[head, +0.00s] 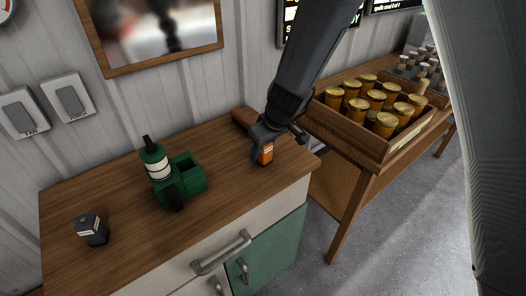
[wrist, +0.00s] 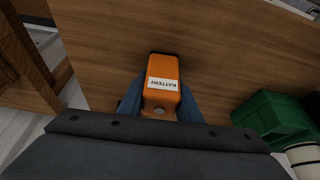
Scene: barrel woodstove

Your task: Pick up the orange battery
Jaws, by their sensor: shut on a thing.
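The orange battery (head: 265,156) is at the right end of the wooden cabinet top, upright, with a white label. My gripper (head: 263,145) comes down on it from above, and its fingers are on both sides of it. In the wrist view the battery (wrist: 161,90) sits between the blue-grey fingers, its "BATTERY" label and round terminal showing. The gripper is shut on the battery. I cannot tell whether its base touches the wood or is slightly above it.
A dark grey block (head: 91,230) is at the far left. A reddish-brown object (head: 243,119) lies behind my gripper. A wooden crate of jars (head: 372,133) stands on the right table.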

